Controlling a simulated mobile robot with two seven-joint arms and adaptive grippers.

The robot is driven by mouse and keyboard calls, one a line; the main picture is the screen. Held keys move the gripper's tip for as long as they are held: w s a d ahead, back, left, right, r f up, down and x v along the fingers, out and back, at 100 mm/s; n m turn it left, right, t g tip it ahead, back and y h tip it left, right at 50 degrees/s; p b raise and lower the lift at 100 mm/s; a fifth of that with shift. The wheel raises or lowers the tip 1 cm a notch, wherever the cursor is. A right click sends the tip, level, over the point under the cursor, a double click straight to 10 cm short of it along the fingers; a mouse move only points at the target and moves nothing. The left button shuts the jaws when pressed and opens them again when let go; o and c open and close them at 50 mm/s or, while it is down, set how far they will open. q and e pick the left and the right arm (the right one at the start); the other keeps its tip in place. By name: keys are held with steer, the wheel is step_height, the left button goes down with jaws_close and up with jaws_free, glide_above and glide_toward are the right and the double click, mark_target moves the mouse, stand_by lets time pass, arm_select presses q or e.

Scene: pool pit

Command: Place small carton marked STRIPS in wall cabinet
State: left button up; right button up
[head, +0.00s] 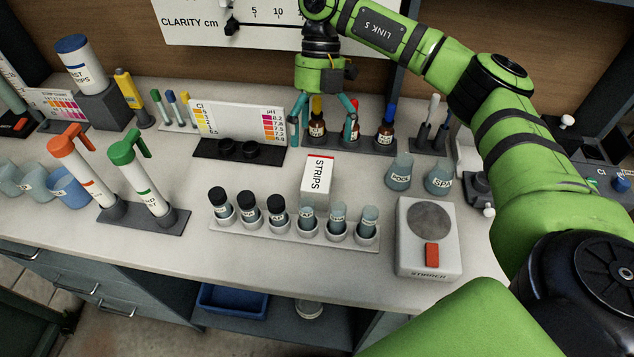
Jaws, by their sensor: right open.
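The small white carton marked STRIPS (317,180), with a red top edge, stands on the counter (190,230) behind the vial rack. My right gripper (324,126) is open and empty. It points down behind the carton in the picture, in front of the dropper bottles, and its fingers are apart from the carton. My left gripper is out of view. I cannot make out a wall cabinet for certain in this view.
A rack of vials (290,232) stands just in front of the carton. A stirrer (428,240) and cups marked POOL (399,173) and SPA (439,180) are at right. A colour comparator (238,122) is at left. Dropper bottles (384,132) stand behind my right gripper.

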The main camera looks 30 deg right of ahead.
mark_target(313, 170)
steer(key=shift+b+x, duration=0.75)
steer(key=shift+x, duration=0.45)
steer(key=p+x, duration=0.1)
steer(key=x, duration=0.1)
steer(key=p+x, duration=0.1)
steer(key=x, duration=0.1)
steer(key=p+x, duration=0.1)
steer(key=x, duration=0.1)
steer(key=shift+w+f, duration=0.3)
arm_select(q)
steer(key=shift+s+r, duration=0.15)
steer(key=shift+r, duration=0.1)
arm_select(e)
steer(key=shift+f, duration=0.4)
steer(key=shift+f, duration=0.2)
steer(key=c, duration=1.6)
